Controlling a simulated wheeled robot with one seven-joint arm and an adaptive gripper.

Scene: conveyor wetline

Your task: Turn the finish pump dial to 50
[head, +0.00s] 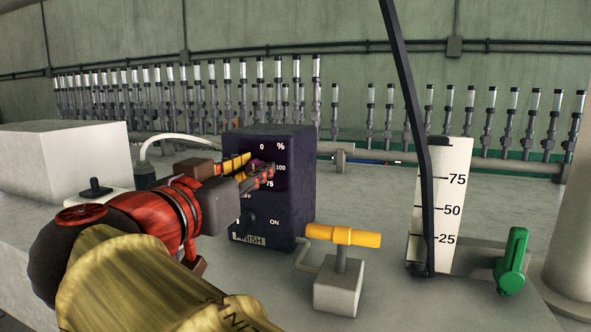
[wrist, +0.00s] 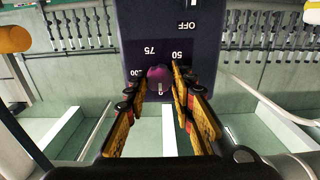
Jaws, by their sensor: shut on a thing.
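The finish pump is a dark box (head: 297,180) with a FINISH label low on its front, printed % marks and an ON/OFF switch area. Its purple dial knob (wrist: 159,74) shows in the wrist view between my fingers, with a small pale mark on it. The printed 50 and 75 lie just beyond the knob there, 100 to its left. My gripper (wrist: 160,82) is shut on the dial, one finger on each side. In the head view my gripper (head: 255,168) covers most of the dial. I cannot tell the exact value the dial points to.
A yellow-handled valve (head: 343,236) stands right of the box. Farther right are a level scale (head: 447,190) with a black upright bar and a green lever (head: 512,262). A white block (head: 62,150) sits at left. Rows of clear-topped tubes line the back.

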